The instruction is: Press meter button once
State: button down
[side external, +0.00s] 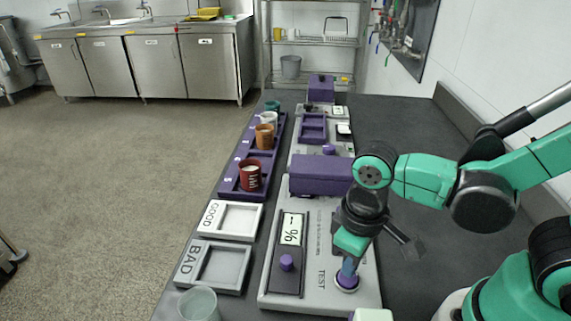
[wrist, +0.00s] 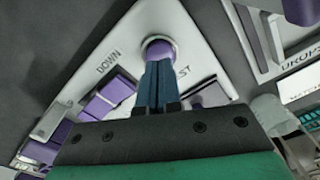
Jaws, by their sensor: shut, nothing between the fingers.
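The meter is a light grey panel (side external: 325,292) on the dark bench, with a display (side external: 291,229) reading "- %" and a purple knob (side external: 286,262) below it. A round purple button (side external: 346,283) in a silver ring sits at its right, by the label TEST. My gripper (side external: 348,274) points down, shut and empty, with its tips at the button; they partly hide it. In the wrist view the blue fingertips (wrist: 158,70) overlap the near edge of the purple button (wrist: 160,48). I cannot tell whether they touch it or whether it is pressed down.
A GOOD tray (side external: 209,230) and a BAD tray (side external: 188,270) lie left of the meter, with a clear cup (side external: 199,304) in front. A purple rack (side external: 229,190) holds several cups. A purple box (side external: 320,176) stands behind the meter. The bench's right side is mostly clear.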

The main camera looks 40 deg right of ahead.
jog(key=shift+f, duration=0.85)
dwell(0.7)
dwell(0.3)
jog(key=shift+r, duration=3.75)
jog(key=shift+r, duration=1.1)
dwell(1.2)
